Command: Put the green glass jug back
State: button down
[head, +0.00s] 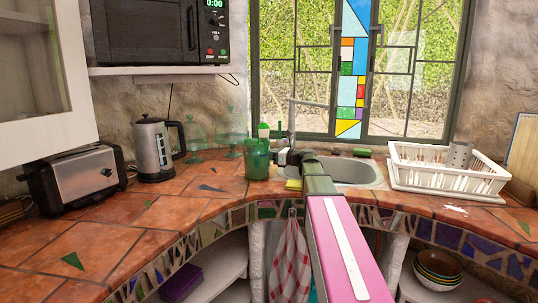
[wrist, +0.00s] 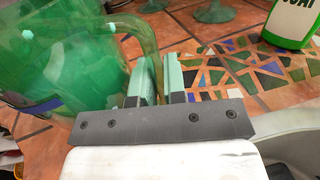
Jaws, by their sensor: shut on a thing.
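The green glass jug (head: 257,160) is upright at the counter, left of the sink. In the head view I cannot tell whether its base touches the tiles. My gripper (head: 285,157) is at the jug's right side. In the wrist view the jug (wrist: 75,50) fills the left, with its handle running down between the fingers. My gripper (wrist: 160,80) is shut on that handle. The jug's lower part is cut off or hidden in the wrist view.
Green glass stemware (head: 195,142) stands behind the jug. A soap bottle (wrist: 290,22) is close by, and a yellow sponge (head: 293,185) lies by the sink (head: 350,172). A kettle (head: 153,150) and toaster (head: 77,180) are left; a white dish rack (head: 445,178) is right.

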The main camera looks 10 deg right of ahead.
jog(key=c, duration=1.2)
grip_release()
jog(key=shift+r, duration=0.1)
jog(key=v, duration=1.2)
